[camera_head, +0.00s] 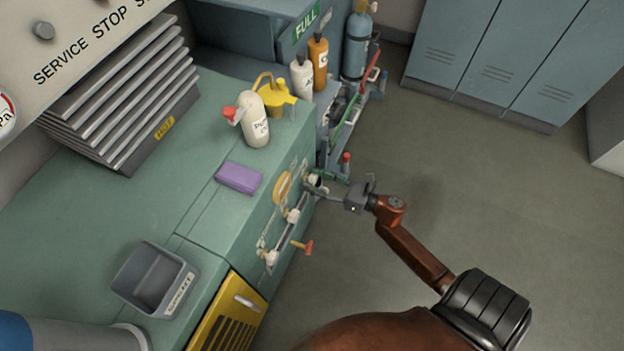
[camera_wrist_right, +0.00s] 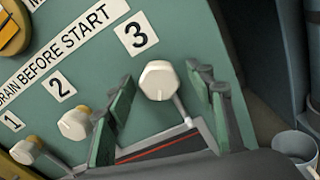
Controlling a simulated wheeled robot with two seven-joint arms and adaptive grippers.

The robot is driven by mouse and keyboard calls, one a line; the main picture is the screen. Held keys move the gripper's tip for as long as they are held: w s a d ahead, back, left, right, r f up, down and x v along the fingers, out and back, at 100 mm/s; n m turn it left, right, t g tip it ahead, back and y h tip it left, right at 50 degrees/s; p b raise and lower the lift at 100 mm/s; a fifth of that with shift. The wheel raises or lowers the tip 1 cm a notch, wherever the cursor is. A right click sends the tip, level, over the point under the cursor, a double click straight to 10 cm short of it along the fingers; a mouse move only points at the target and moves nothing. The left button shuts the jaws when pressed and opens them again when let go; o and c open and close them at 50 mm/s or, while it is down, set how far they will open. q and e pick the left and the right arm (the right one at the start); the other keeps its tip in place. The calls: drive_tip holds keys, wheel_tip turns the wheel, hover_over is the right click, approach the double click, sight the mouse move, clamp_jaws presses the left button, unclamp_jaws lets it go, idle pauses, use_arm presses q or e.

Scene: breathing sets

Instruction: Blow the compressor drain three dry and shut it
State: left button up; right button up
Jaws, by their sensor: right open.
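The drain three knob, a white faceted cap (camera_wrist_right: 158,80), sits under the label "3" on the green compressor panel (camera_wrist_right: 185,22) in the right wrist view. My right gripper (camera_wrist_right: 165,88) is open, with its green fingers on either side of this knob; I cannot tell whether they touch it. In the head view my right gripper (camera_head: 328,183) is at the far end of the drain row and partly hides drain three. The drain two knob (camera_wrist_right: 74,123) and drain one knob (camera_wrist_right: 27,150) are left of the gripper in the wrist view. My left gripper is not in view.
On the green top are a purple block (camera_head: 239,177), a white bottle with a red nozzle (camera_head: 253,120), a yellow oil can (camera_head: 275,97) and a grey tray (camera_head: 155,279). The floor at right is open.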

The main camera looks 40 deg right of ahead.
drive_tip(key=shift+w+a, duration=0.15)
drive_tip(key=shift+w, duration=0.15)
drive_tip(key=shift+c, duration=0.6)
drive_tip(key=c, duration=1.1)
drive_tip(key=shift+o, duration=0.2)
